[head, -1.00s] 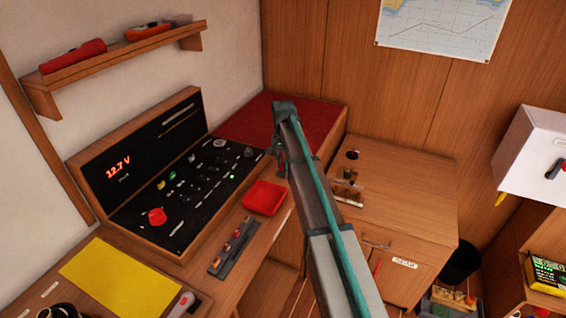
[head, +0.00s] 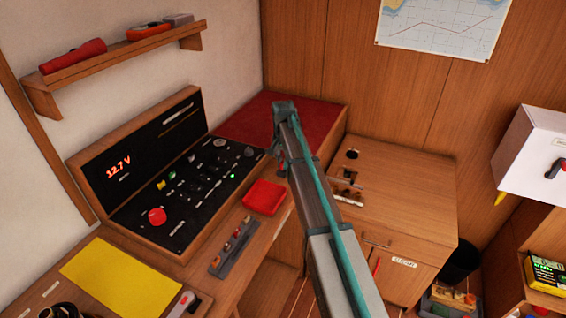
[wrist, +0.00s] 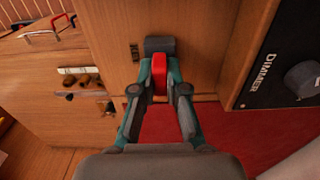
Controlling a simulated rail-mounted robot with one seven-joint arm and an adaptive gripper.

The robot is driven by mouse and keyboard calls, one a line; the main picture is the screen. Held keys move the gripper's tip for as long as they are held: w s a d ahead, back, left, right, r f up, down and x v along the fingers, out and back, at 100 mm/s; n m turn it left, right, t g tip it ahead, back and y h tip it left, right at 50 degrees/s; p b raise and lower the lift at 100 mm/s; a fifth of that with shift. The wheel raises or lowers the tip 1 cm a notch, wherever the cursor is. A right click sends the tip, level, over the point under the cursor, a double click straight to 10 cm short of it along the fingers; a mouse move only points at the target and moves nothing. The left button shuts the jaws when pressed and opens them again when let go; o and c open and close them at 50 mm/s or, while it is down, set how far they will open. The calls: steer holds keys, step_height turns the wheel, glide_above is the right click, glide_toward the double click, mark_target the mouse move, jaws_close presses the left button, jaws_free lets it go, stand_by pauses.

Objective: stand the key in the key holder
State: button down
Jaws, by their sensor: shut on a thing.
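My gripper (wrist: 159,75) is shut on a red piece (wrist: 159,68), which looks like the key's head. The rest of the key is hidden. A dark grey block (wrist: 160,45) shows just beyond the red piece in front of wood; I cannot tell whether it is the key holder or whether they touch. In the head view my gripper (head: 281,163) is beside the right end of the instrument panel, mostly hidden by my arm, with a trace of red at it.
The black instrument panel (head: 190,190) stands left of my arm, and its dimmer knob (wrist: 304,78) is close on the right in the wrist view. A red tray (head: 264,197) and a grey rack (head: 232,247) with several small pieces lie on the desk. The cabinet top (head: 410,190) is mostly clear.

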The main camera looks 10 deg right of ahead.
steer(key=shift+f, duration=0.15)
steer(key=c, duration=1.1)
jaws_free()
step_height(320, 180, up, 12)
steer(key=shift+r, duration=0.1)
